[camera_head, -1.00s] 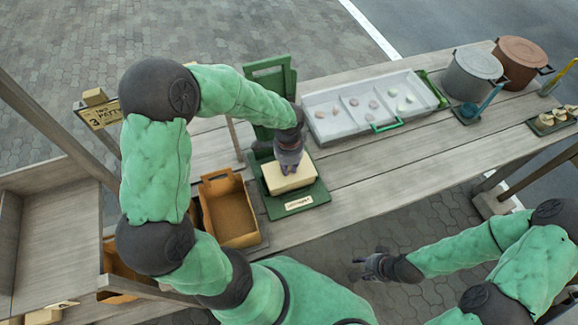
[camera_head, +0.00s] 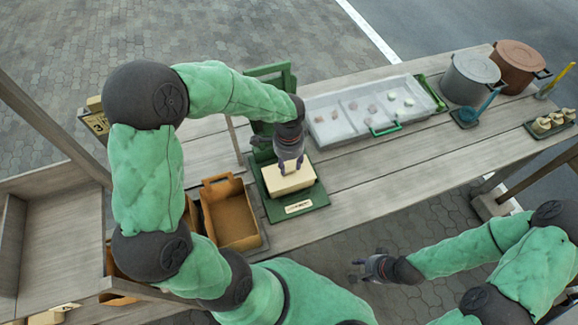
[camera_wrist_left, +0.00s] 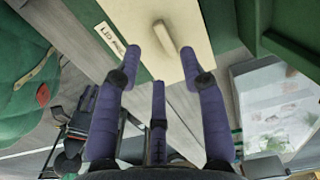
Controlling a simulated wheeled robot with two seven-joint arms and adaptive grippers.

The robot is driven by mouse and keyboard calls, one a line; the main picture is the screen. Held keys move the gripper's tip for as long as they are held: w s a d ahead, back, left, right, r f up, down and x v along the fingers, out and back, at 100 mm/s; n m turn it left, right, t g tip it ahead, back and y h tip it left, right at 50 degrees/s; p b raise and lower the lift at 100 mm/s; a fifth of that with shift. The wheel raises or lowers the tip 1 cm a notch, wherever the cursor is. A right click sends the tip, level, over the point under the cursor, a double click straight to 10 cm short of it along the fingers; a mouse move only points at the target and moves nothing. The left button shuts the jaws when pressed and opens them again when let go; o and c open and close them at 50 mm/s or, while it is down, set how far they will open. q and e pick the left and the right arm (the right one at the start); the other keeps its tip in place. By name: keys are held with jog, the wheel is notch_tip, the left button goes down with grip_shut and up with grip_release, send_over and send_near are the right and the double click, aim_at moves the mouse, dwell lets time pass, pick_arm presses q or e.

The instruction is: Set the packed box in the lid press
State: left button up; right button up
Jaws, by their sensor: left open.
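The packed box (camera_head: 290,184), pale cream and closed on top, sits on the green base of the lid press (camera_head: 318,197), behind its "LID PRESS" label. The press's green upright frame (camera_head: 290,78) stands behind it, partly hidden by my left arm. My left gripper (camera_head: 291,164) points down over the box, open. In the left wrist view its purple fingers (camera_wrist_left: 160,65) are spread around nothing, and the cream box top (camera_wrist_left: 150,20) with a raised bar lies beyond them. My right gripper (camera_head: 358,269) hangs empty in front of the table, its fingers apart.
An orange-brown open bin (camera_head: 205,204) stands left of the press. A pale compartment tray (camera_head: 350,132) with small pieces lies to the right. Grey (camera_head: 482,68) and brown (camera_head: 516,58) pots stand at the far right. The table front right of the press is clear.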

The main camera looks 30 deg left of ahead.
aim_at(289, 175)
pick_arm(q)
notch_tip(289, 175, up, 7)
jog(key=p, duration=0.1)
jog(key=shift+r+p, duration=0.15)
jog(key=shift+p, duration=0.15)
